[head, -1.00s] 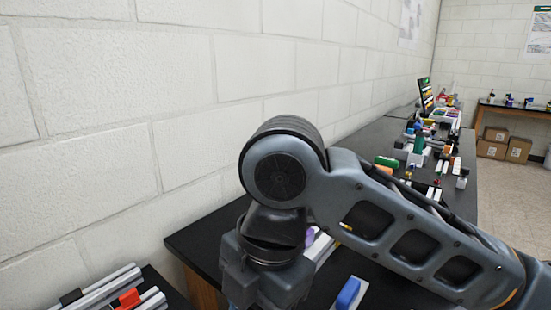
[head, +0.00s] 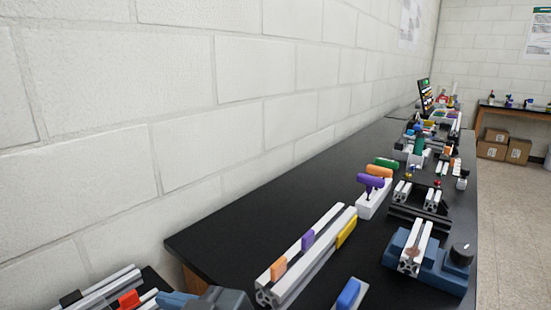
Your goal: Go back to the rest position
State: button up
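My gripper is not in view. A grey-blue shape (head: 215,301) at the bottom edge, left of centre, is cut off, and I cannot tell what it is. Aluminium extrusion bars (head: 322,262) lie on the black bench (head: 235,240), with an orange piece (head: 278,269), a purple piece (head: 308,240) and a yellow piece (head: 346,232) on them. Nothing of my arm crosses the bench in this view.
A blue vise (head: 455,275) holds a short bar at the right. A blue-topped piece (head: 348,294) lies at the front. A block wall (head: 230,130) runs along the left.

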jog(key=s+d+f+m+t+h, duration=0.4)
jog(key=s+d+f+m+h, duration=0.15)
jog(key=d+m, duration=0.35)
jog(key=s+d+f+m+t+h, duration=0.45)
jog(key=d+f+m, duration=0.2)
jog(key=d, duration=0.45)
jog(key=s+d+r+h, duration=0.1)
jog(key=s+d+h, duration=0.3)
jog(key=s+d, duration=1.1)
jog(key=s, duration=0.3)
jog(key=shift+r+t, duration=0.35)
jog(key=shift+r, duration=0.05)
